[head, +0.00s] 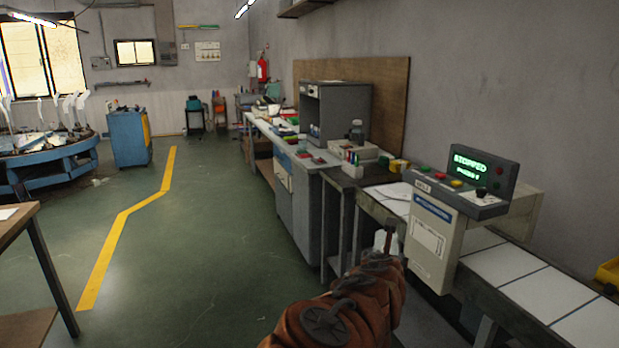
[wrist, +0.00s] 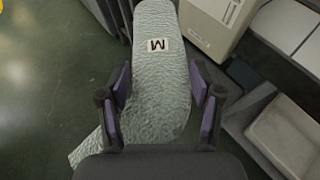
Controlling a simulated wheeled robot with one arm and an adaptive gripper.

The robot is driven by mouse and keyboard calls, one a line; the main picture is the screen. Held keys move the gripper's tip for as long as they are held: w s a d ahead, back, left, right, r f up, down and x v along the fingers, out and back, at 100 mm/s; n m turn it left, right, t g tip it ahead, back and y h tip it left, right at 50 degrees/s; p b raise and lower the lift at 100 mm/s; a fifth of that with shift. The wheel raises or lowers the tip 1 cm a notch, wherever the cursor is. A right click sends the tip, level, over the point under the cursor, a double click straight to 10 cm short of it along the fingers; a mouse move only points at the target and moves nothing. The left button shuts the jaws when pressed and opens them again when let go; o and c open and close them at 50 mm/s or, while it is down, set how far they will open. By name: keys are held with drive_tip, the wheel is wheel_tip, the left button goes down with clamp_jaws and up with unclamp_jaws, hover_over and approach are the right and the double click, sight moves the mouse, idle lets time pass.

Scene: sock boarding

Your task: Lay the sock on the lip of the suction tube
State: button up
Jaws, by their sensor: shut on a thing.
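The sock is a pale grey-green, ribbed flat piece (wrist: 162,105) with a white tag marked M, in the wrist view. It lies between the purple-padded fingers of my gripper (wrist: 160,88), which is shut on it. The sock extends beyond the fingertips and toward the lower left. In the head view a small whitish patch (head: 381,241) beyond my orange-brown arm may be the sock; my gripper is mostly hidden there. I cannot make out the suction tube in either view.
A control box with a green "STOPPED" display (head: 469,161) stands above a white-tiled conveyor (head: 535,291) at the right. A grey workbench (head: 299,203) runs along the wall. A pale tray (wrist: 287,137) shows lower right in the wrist view.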

drive_tip(key=shift+f+b, duration=0.5)
drive_tip(key=shift+f, duration=0.25)
wheel_tip(320, 180, up, 14)
drive_tip(key=p, duration=1.4)
drive_tip(key=shift+f, duration=0.15)
